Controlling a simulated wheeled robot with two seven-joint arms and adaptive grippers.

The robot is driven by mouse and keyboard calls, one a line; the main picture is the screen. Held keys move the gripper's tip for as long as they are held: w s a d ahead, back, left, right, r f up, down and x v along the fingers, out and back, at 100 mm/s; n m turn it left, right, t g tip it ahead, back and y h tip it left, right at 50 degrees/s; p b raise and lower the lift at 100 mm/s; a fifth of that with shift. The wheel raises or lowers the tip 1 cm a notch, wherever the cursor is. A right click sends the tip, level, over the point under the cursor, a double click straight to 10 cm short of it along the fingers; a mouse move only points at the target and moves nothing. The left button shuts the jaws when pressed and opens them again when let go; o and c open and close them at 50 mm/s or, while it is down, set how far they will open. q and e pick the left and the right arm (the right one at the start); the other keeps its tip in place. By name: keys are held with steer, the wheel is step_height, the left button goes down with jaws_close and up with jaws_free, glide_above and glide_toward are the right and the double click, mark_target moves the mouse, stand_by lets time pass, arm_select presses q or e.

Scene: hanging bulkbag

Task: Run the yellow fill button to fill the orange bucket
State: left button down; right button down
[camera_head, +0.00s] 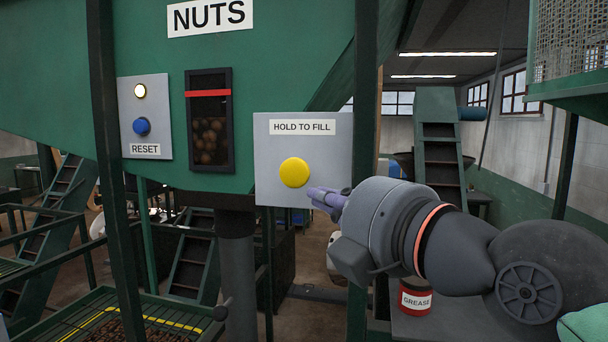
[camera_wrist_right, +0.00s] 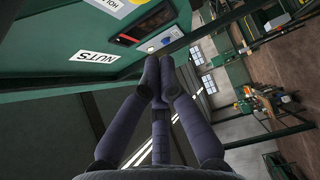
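The round yellow button (camera_head: 294,172) sits on a grey panel labelled HOLD TO FILL (camera_head: 270,185). My right gripper (camera_head: 322,199) is just right of and below the button, its fingers pointing left toward the panel. In the head view the fingertips appear apart from the button; the depth gap is hard to judge. In the right wrist view the fingers (camera_wrist_right: 158,78) come together at the tips with nothing between them. Part of the HOLD label plate (camera_wrist_right: 112,8) shows at the top there. No orange bucket shows in either view. My left gripper is out of view.
The green NUTS hopper (camera_head: 60,70) has a blue RESET button (camera_head: 141,126), a lit lamp (camera_head: 140,91) and a window (camera_head: 208,130) with nuts inside. A green post (camera_head: 362,130) stands right of the fill panel. A red GREASE can (camera_head: 415,298) is below my right arm.

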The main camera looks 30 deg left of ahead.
steer(key=p, duration=0.4)
glide_toward(282, 174)
steer(key=s+a, duration=0.1)
steer(key=a, duration=0.3)
steer(key=w, duration=0.2)
steer(key=shift+w+a+f, duration=0.1)
steer(key=shift+w+a, duration=0.1)
steer(key=shift+w, duration=0.05)
steer(key=shift+w+a, duration=0.15)
steer(key=shift+w, duration=0.45)
